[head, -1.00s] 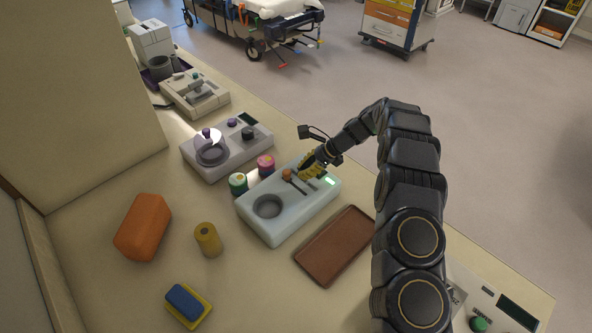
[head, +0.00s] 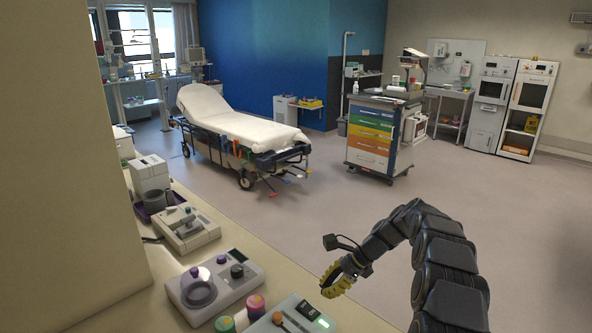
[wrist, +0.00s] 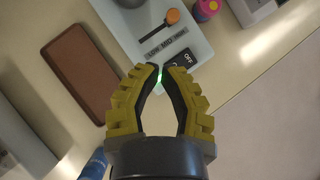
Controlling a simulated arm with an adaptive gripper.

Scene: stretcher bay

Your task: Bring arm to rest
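My gripper (head: 338,284) has two yellow ridged fingers with dark inner pads. In the wrist view its fingertips (wrist: 163,68) come together almost touching, with a narrow empty gap behind them. In the head view it hangs off the counter's far edge side, to the right of the pale device (head: 285,318). In the wrist view this device (wrist: 200,42) lies beyond the fingertips, apart from them, with an orange-knobbed slider and a dark OFF switch. My gripper holds nothing that I can see.
A brown tray (wrist: 75,68) lies left of the device. A grey device with a round dish (head: 225,291) and green and pink capped containers (head: 255,304) stand on the counter. Open floor (head: 330,220) lies beyond, with a stretcher (head: 240,132) and drawer cart (head: 378,135).

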